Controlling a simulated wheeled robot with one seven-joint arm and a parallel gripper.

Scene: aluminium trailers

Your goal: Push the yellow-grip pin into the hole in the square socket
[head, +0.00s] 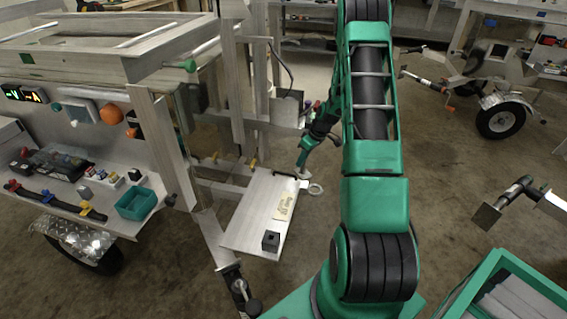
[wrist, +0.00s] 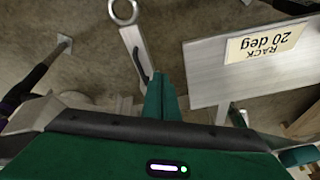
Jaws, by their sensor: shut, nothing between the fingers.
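A dark square block with a hole in its top, the square socket (head: 271,241), sits at the near end of a tilted pale metal board (head: 245,222). A small yellow piece (head: 253,163) shows at the board's far edge; it is too small to tell whether it is the pin's grip. My gripper (head: 303,172) is beyond the board's far right corner, away from the socket. In the wrist view its green fingers (wrist: 160,92) are together and empty. The wrist view shows the board (wrist: 215,72) to the right of the fingers, but not the socket.
A label reading "RACK 20 deg" (wrist: 265,42) lies on the board. A metal ring on a bar (wrist: 125,12) is left of the fingers. A trailer frame and shelf with a teal bin (head: 137,204) stand left. A green-edged crate (head: 497,262) is at lower right. Floor at right is partly open.

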